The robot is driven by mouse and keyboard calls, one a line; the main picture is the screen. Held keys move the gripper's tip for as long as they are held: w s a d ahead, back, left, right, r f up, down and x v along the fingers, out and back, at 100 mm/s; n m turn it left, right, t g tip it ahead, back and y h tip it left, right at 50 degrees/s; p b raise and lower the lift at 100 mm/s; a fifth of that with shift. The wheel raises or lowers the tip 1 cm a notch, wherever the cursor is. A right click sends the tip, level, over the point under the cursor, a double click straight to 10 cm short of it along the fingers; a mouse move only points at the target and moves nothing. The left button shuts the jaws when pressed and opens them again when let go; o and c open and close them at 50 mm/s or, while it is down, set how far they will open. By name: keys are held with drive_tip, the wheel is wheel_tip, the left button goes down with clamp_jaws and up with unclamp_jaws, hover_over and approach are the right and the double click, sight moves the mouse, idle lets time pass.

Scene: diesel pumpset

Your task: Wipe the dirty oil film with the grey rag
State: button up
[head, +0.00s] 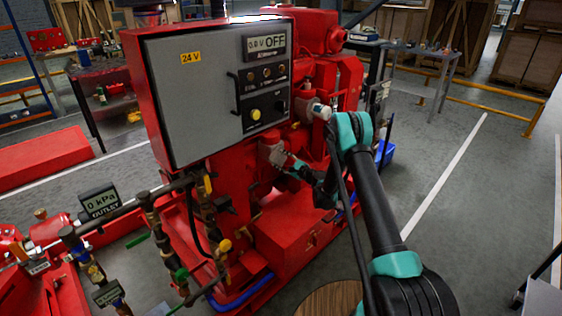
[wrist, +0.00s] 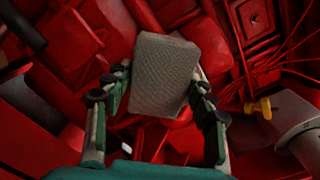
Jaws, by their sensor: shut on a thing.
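The grey rag (wrist: 163,74) is a block-like, woven-textured pad between the two fingers of my gripper (wrist: 158,98) in the wrist view. The fingers are shut on its sides. In the head view my gripper (head: 290,166) is beside the red engine (head: 325,95), below and right of the grey control panel, with the grey rag (head: 272,154) at its tip. I cannot make out the dirty oil film in either view. I cannot tell whether the rag touches the red surface behind it.
The grey control panel (head: 205,95) stands left of my arm. Pipes with valves and gauges (head: 100,203) are at the lower left. In the wrist view a yellow knob (wrist: 262,107) and a pale cylinder (wrist: 302,124) are at the right. Open floor (head: 450,215) lies to the right.

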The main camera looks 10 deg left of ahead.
drive_tip(key=shift+w+a, duration=0.35)
drive_tip(key=shift+a, duration=0.2)
drive_tip(key=shift+w+d, duration=0.1)
drive_tip(key=shift+d, duration=0.05)
drive_tip(key=shift+w+d, duration=2.1)
drive_tip(key=shift+w, duration=0.5)
drive_tip(key=shift+s+a, duration=1.45)
drive_tip(key=shift+s, duration=0.15)
drive_tip(key=shift+s+a, duration=0.45)
drive_tip(key=shift+s, duration=0.15)
drive_tip(key=shift+s+a, duration=0.4)
drive_tip(key=shift+s, duration=0.2)
drive_tip(key=shift+v, duration=3.05)
drive_tip(key=shift+d, duration=0.15)
